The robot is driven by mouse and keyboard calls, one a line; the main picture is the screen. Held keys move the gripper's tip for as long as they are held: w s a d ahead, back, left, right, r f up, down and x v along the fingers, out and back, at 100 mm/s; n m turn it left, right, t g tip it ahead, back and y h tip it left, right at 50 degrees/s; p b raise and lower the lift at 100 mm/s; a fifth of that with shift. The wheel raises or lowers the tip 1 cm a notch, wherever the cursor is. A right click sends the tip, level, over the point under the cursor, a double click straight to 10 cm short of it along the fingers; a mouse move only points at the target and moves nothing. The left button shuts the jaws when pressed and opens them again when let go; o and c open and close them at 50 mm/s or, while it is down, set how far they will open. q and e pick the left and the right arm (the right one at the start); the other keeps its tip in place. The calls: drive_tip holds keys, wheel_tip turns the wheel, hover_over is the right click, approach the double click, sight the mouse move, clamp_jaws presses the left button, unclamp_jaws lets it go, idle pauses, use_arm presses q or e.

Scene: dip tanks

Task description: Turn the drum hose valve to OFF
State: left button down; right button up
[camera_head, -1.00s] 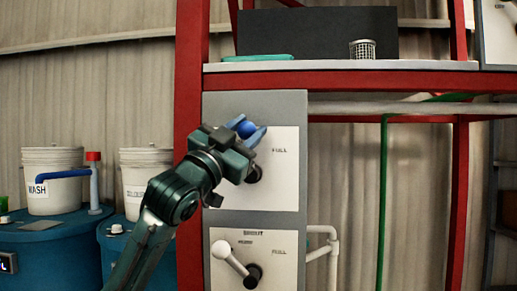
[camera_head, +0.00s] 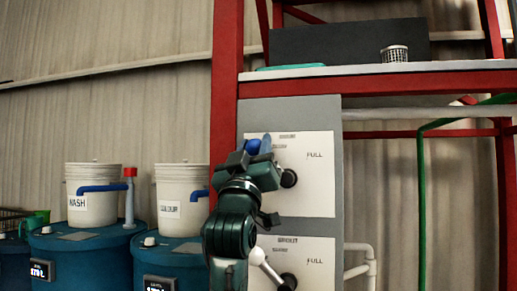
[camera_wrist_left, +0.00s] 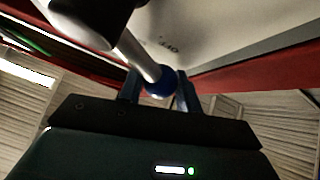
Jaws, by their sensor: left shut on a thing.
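A lever with a blue ball knob (camera_head: 253,146) is on the upper white valve plate (camera_head: 313,200) of the grey panel. Its dark hub (camera_head: 288,178) shows to the right of my left gripper. My left gripper (camera_head: 254,150) is shut on the blue knob, and the lever points up and left from the hub. The left wrist view shows the blue knob (camera_wrist_left: 161,82) between the two fingers, with the pale lever rod (camera_wrist_left: 135,48) running to the dark hub. The gripper hides most of the lever in the head view. FULL is readable at the plate's right; smaller labels are unclear. My right gripper is out of view.
A lower plate (camera_head: 315,250) has a white-knobbed lever (camera_head: 258,257), close below my left wrist. Red frame posts (camera_head: 225,120) and a shelf (camera_head: 370,70) surround the panel. Blue drums (camera_head: 80,255) with white buckets (camera_head: 95,180) stand at the left. A green pipe (camera_head: 421,200) runs at the right.

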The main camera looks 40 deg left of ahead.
use_arm(q)
drive_tip(key=shift+f+n, duration=0.1)
drive_tip(key=shift+n, duration=0.2)
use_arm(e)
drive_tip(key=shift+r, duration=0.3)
use_arm(q)
drive_tip(key=c, duration=1.3)
unclamp_jaws()
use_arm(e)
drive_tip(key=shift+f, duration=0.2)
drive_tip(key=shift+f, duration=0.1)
